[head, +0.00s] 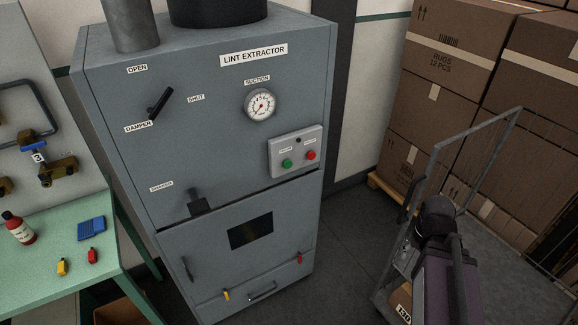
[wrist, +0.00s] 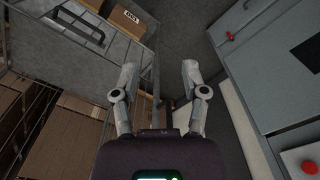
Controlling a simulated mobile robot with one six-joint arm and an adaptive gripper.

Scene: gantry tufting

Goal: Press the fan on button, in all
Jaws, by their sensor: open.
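The lint extractor (head: 215,75) is a tall grey cabinet in the head view. Its light button box (head: 276,156) sits on the right of the front. It carries a green button (head: 287,163) on the left and a red button (head: 311,155) on the right, each under a small label too small to read. A small dark dot is above them. In the wrist view a red button (wrist: 309,168) shows at the lower right edge. My gripper (wrist: 160,72) is open and empty, its fingers apart over the floor, away from the buttons.
A suction gauge (head: 261,105), a damper lever (head: 160,103) and a shaker handle (head: 197,203) are on the cabinet front. A wire-sided cart (head: 434,160) stands at the right, before stacked cartons (head: 440,95). A green workbench (head: 120,225) is at the left.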

